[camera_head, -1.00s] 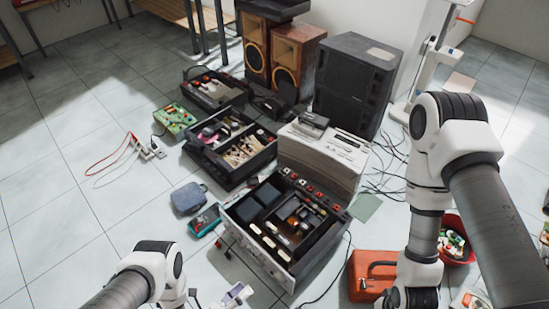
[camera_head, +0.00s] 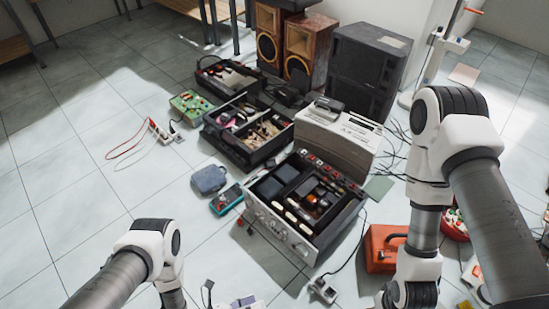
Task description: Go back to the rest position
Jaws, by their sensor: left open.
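My left arm comes in at the lower left and bends down at its white wrist joint. My left gripper (camera_head: 208,293) shows only as a small dark part at the bottom edge, open; the rest of it is cut off. A white and purple item (camera_head: 246,302) shows partly to its right, and I cannot tell if they touch. My right arm stands at the right. Its gripper is below the frame.
An opened hi-fi unit (camera_head: 290,240) lies on the tiled floor between my arms. A red toolbox (camera_head: 380,248) is close beside my right arm. Floor at the left is clear.

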